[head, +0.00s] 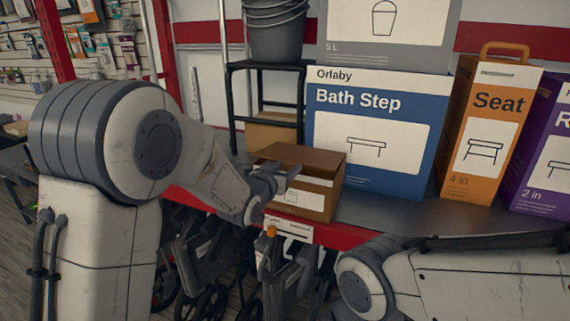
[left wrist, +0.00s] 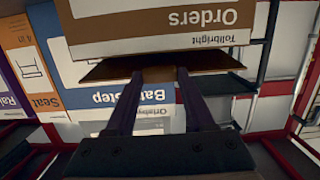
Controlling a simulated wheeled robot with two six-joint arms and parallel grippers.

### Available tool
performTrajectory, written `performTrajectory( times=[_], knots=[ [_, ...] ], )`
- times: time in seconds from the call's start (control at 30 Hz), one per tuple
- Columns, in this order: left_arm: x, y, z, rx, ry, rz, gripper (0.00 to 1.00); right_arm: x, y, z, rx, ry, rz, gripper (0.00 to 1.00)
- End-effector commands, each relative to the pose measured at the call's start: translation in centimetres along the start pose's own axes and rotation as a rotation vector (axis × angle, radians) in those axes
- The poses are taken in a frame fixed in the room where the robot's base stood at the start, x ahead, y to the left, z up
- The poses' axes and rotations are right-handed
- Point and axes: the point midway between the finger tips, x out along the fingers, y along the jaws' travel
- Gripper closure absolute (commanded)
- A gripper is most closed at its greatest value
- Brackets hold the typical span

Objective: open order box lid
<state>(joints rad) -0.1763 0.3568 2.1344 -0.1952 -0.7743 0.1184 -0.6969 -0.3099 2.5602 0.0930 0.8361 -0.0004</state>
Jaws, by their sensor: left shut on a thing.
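The order box (head: 322,205) is a brown cardboard box with a white label, standing on the grey shelf near its front edge. In the left wrist view its front (left wrist: 200,42) appears upside down, with the words "Orders" and "Tollbright". Its lid (head: 303,158) is raised a little, with a dark gap under its front edge. My left gripper (head: 268,181) is at the box's front left. In the left wrist view its fingers (left wrist: 156,74) reach the lid's edge and are shut on it. The exact contact is partly hidden. My right gripper is out of view.
A blue Bath Step box (head: 375,180) stands close behind the order box. An orange Seat box (head: 484,135) and a purple box (head: 540,170) stand farther right. A black rack (head: 235,110) with grey buckets (head: 275,38) is behind.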

Motion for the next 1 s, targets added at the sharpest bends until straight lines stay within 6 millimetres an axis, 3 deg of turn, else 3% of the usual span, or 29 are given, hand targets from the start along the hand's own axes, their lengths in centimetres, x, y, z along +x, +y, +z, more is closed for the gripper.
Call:
performTrajectory(
  times=[0.03, 0.3, 0.7, 1.0],
  knots=[
    [-0.2, -0.1, -2.1, -0.001, -0.029, -0.002, 1.00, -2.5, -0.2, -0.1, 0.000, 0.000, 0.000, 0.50],
    [0.2, -0.1, -5.4, -0.001, -0.202, -0.002, 1.00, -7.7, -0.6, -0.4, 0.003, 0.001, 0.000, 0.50],
    [1.5, -0.1, -9.0, -0.003, -0.208, -0.001, 1.00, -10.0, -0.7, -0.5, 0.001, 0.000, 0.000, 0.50],
    [2.0, -0.1, -9.9, -0.001, -0.206, 0.000, 1.00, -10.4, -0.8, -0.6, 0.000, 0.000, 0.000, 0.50]
  ],
)
